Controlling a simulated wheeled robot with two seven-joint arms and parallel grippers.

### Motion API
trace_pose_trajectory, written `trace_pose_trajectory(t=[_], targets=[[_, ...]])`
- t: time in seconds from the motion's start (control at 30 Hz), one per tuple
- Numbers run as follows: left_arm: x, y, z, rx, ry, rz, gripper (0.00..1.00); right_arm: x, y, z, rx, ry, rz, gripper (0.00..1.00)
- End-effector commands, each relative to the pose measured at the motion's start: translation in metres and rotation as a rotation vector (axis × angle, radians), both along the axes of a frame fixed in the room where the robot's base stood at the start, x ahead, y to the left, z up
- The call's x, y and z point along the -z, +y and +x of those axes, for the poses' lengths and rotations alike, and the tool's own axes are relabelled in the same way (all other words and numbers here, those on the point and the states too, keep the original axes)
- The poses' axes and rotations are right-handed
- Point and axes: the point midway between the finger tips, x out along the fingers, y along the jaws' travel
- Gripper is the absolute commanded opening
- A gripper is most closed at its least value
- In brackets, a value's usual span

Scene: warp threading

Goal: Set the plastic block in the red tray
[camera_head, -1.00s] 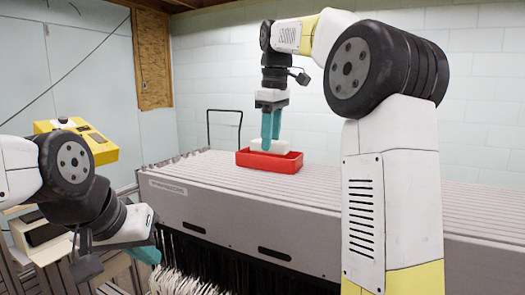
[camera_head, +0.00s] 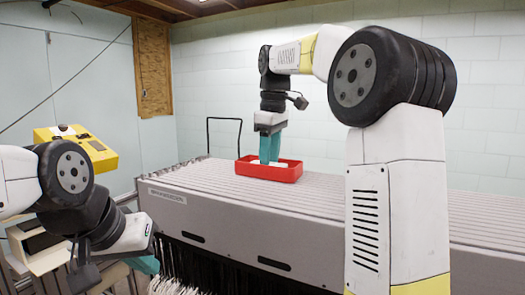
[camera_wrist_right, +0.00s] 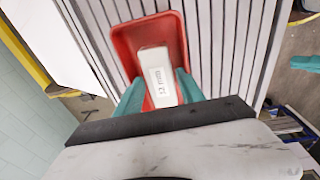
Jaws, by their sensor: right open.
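The red tray (camera_head: 268,174) sits on top of the grey ribbed machine. It also shows in the right wrist view (camera_wrist_right: 124,40). The white plastic block (camera_wrist_right: 155,62), with a printed label, lies inside the tray in the right wrist view. In the head view the fingers and the tray wall hide most of it. My right gripper (camera_head: 270,160) points down into the tray, its teal fingers open on either side of the block's near end. My left gripper (camera_head: 146,265) hangs low at the left, away from the tray; its finger gap is not clear.
The grey machine top (camera_head: 350,202) has long ridges and free room right of the tray. Dark threads hang below its front edge. A yellow device (camera_head: 88,148) stands at the left. A thin black frame (camera_head: 222,120) rises behind the tray.

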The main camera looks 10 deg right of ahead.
Motion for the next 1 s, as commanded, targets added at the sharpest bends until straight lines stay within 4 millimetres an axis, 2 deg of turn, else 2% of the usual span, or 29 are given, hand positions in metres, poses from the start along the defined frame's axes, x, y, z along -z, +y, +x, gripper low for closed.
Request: trace_pose_trajectory(t=[0.17, 0.4, 0.6, 0.8, 1.0], targets=[[0.0, 0.0, 0.0, 0.0, 0.0, 0.0, 0.0, -0.022, -0.001, -0.001, 0.0, -0.004, 0.001, 0.46], [0.0, 0.0, 0.0, 0.0, 0.0, 0.0, 0.0, -0.073, -0.003, -0.006, 0.0, -0.004, 0.001, 0.46], [0.0, 0.0, 0.0, 0.0, 0.0, 0.0, 0.0, -0.103, -0.004, -0.009, 0.0, -0.004, 0.0, 0.46], [0.0, 0.0, 0.0, 0.0, 0.0, 0.0, 0.0, -0.116, -0.005, -0.012, 0.0, -0.001, 0.0, 0.46], [0.0, 0.0, 0.0, 0.0, 0.0, 0.0, 0.0, -0.119, -0.005, -0.013, 0.0, 0.0, 0.0, 0.46]])
